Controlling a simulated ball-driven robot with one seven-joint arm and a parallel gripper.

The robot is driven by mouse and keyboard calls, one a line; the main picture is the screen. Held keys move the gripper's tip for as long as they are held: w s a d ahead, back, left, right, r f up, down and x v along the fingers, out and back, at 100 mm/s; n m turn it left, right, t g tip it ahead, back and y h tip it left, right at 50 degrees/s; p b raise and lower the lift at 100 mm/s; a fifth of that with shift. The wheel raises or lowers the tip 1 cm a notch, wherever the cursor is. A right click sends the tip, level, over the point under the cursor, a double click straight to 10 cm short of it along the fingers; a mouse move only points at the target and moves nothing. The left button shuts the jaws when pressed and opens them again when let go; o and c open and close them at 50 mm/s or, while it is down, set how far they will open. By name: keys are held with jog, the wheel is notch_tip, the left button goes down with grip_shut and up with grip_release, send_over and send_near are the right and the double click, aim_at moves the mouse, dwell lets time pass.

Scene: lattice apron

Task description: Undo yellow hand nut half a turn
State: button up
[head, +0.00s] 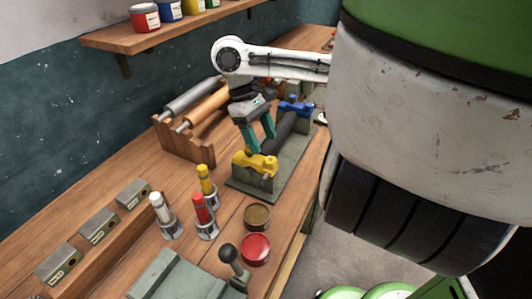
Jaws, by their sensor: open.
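The yellow hand nut (262,163), with several lobes, sits on the near upright of a grey-green fixture (262,197) on the workbench. A blue hand nut (296,106) sits at the far end of the same fixture, and a dark roller (286,124) lies between the two ends. My gripper (260,145) points down with its two teal fingers apart and empty. Its fingertips are close above and behind the yellow hand nut; I cannot tell whether they touch it. The fingers partly hide the roller.
A wooden rack (185,142) holding rollers stands left of the fixture. Pen-like tools in holders (205,220), a red tin (256,248) and a brown tin (257,217) stand in front. Grey blocks (99,225) line the left. A shelf (185,30) with cans hangs above.

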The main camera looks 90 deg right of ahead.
aim_at(271, 160)
jog(key=shift+x, duration=2.8)
jog(key=shift+r, duration=0.1)
jog(key=shift+c, duration=0.2)
jog(key=c, duration=1)
jog(key=shift+n+g+h, duration=0.3)
jog(key=shift+n+h, duration=0.3)
jog(key=shift+n, duration=1)
jog(key=o, duration=1)
jog(key=shift+o, duration=0.2)
jog(key=v, duration=1)
jog(key=shift+w+r, duration=0.15)
jog(key=shift+r, duration=0.2)
